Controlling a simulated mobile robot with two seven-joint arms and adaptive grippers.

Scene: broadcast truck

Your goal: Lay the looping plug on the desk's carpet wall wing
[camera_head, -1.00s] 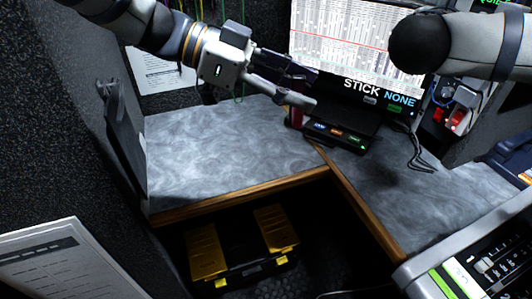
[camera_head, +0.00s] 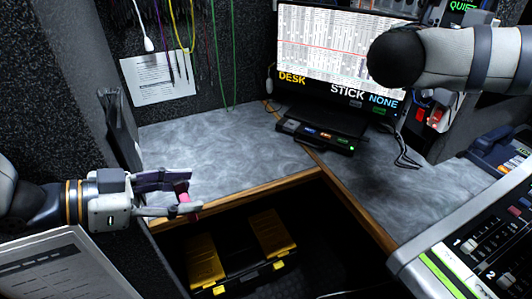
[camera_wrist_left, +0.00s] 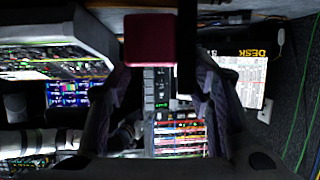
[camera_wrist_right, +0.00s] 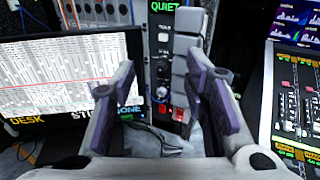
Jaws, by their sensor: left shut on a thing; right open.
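My left gripper (camera_head: 189,194) is shut on a small red plug (camera_head: 184,197), taken to be the looping plug. It holds the plug at the front edge of the desk's left wing (camera_head: 225,150), the grey marbled top beside the carpet wall (camera_head: 75,60). I cannot tell how high above the top it is. In the left wrist view the plug (camera_wrist_left: 150,40) shows as a dark red block between the fingers. My right gripper (camera_wrist_right: 150,88) is open and empty in the right wrist view, facing the equipment panel. It is hidden in the head view.
The left wing's top is bare. A button box (camera_head: 315,135) stands at the desk corner below the monitor (camera_head: 335,50). A dark upright panel (camera_head: 122,130) stands at the wing's left end. A yellow-and-black case (camera_head: 240,262) sits below. Cables hang on the back wall.

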